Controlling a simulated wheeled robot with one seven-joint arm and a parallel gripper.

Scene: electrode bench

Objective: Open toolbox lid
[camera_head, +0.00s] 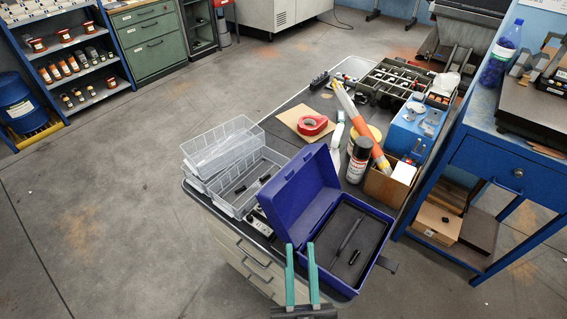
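The purple-blue toolbox (375,263) sits at the near end of the bench. Its lid (298,197) stands raised on the left side, tilted up, so the dark inside (350,245) shows. A long dark tool (349,236) and a small black piece (354,257) lie inside. My gripper (300,246) reaches in from the bottom edge with two teal fingers. The fingers are apart with nothing seen between them. Their tips are by the lid's near lower corner; I cannot tell whether they touch it.
Clear plastic trays (222,142) stand left of the toolbox. A spray can (359,160), a cardboard box (387,187) and red tape (312,125) lie behind it. A blue workbench (508,165) stands at the right. The floor (110,210) at the left is clear.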

